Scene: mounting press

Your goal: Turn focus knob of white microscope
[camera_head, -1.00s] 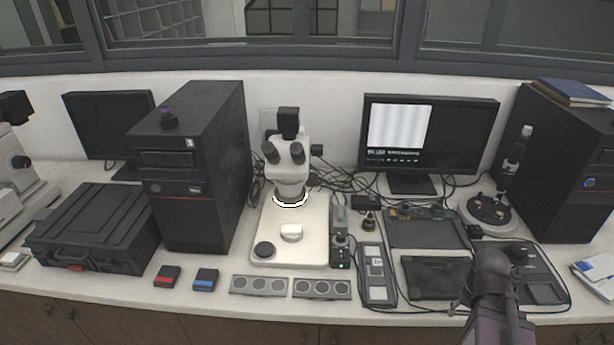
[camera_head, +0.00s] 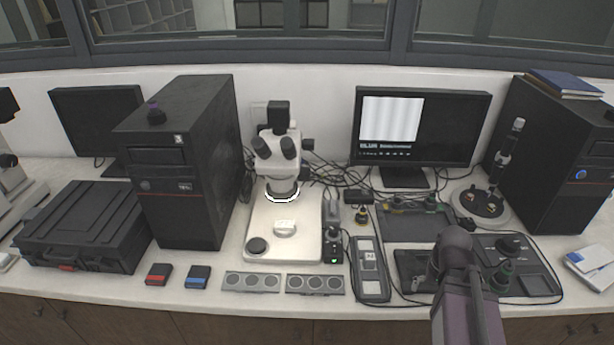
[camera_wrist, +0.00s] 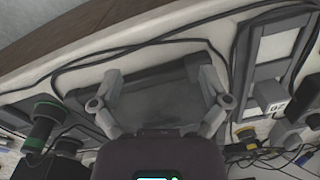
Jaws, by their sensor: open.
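The white microscope (camera_head: 276,160) stands on a white base plate (camera_head: 262,222) in the middle of the bench in the head view. A small dark knob (camera_head: 307,145) sticks out on its right side; I cannot tell if it is the focus knob. My arm (camera_head: 465,300) reaches in from the front right, well to the right of the microscope. My gripper shows in the wrist view (camera_wrist: 158,88), open and empty, its fingers spread over a dark flat device (camera_wrist: 155,100). The microscope does not clearly show in the wrist view.
A black computer tower (camera_head: 185,165) stands close left of the microscope. A monitor (camera_head: 420,130) and loose cables are to its right. A grey button panel (camera_head: 370,270), a slim black controller (camera_head: 333,245) and a knobbed console (camera_head: 520,265) crowd the bench. Another microscope (camera_head: 20,185) shows at the left edge.

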